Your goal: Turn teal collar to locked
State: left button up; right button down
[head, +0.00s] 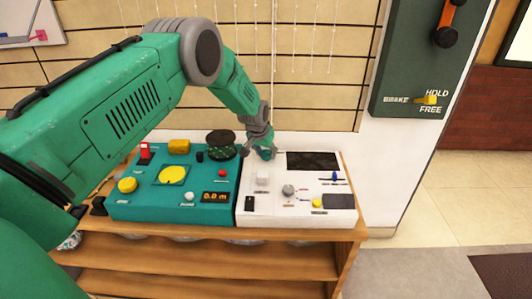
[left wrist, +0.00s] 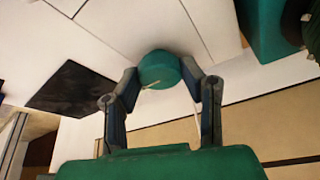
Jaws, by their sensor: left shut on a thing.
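The teal collar (left wrist: 158,66) is a round teal knob on the white panel (head: 285,211). It sits between the two fingers of my left gripper (left wrist: 164,82), which is shut on it from both sides. A thin pale pointer line shows at the collar's near edge. In the head view the collar (head: 267,154) is small and mostly covered by my left gripper (head: 262,148) at the panel's back left corner. Its lock markings are too small or hidden to read. My right gripper is not in view.
A teal panel (head: 150,211) with a dark ribbed knob (head: 221,146), yellow and red controls and a display stands left of the white panel. The white panel carries a grey knob (head: 288,190) and a blue lever (head: 335,176). A wooden shelf (head: 220,262) holds both. A slatted wall is behind.

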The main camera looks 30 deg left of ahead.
pick_arm(q)
jog(key=shift+w+r, duration=0.1)
jog(key=shift+w, duration=0.05)
jog(key=o, duration=1.1)
jog(key=shift+o, duration=0.2)
jog(key=shift+w+a+f, duration=0.1)
jog(key=shift+f, duration=0.1)
jog(key=v, duration=1.1)
jog(key=shift+s+r, duration=0.25)
jog(key=shift+r, duration=0.1)
